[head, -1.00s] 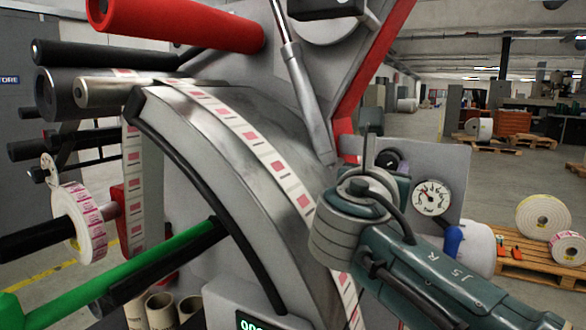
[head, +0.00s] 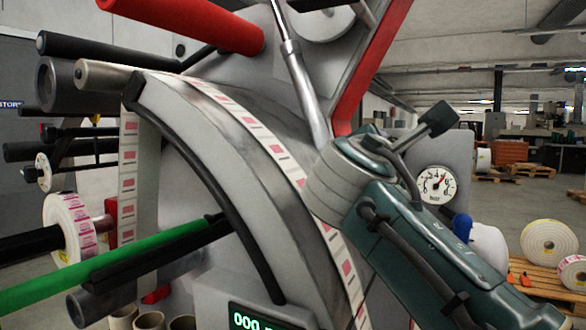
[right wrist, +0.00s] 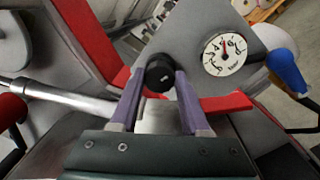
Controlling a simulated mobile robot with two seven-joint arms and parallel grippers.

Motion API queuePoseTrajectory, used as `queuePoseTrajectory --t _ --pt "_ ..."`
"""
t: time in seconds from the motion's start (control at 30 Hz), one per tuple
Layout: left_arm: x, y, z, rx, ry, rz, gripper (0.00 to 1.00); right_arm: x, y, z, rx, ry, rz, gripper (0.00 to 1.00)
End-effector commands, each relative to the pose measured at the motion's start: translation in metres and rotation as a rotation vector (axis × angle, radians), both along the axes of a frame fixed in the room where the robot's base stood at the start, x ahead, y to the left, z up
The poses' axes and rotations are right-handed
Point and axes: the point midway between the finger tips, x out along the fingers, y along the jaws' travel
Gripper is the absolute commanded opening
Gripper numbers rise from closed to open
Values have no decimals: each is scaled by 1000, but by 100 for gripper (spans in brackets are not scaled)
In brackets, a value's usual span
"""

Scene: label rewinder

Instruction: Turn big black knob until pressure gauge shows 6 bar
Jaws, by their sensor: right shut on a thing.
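The big black knob (right wrist: 160,74) sits on a grey panel in the right wrist view. My right gripper (right wrist: 160,82) is shut on it, with one purple-grey finger on each side. In the head view my right wrist (head: 385,200) hides the knob and fingers. The round white pressure gauge (head: 436,185) is on the same panel, to the right of my wrist. It also shows in the right wrist view (right wrist: 225,54). The figures are too small for an exact reading. My left gripper is not in view.
The curved metal machine body (head: 225,165) with a label strip fills the middle. A green bar (head: 120,258) and red roller (head: 185,20) reach out at left. A blue-capped part (head: 463,227) is below the gauge. Label rolls on a pallet (head: 550,275) stand at right.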

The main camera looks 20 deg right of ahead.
Motion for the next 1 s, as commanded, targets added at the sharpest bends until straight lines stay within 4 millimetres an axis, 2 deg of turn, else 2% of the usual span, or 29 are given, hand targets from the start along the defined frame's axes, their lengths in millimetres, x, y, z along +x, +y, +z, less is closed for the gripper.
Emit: queuePoseTrajectory --t 0.03,0.1,0.4,1.0 --pt "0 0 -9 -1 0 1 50 0 0 -4 24 -32 1 0" --pt "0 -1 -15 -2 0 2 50 0 0 -3 57 -71 0 0" --pt "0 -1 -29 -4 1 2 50 0 0 -1 159 -188 1 0" --pt "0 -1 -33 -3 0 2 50 0 0 0 195 -231 1 0"
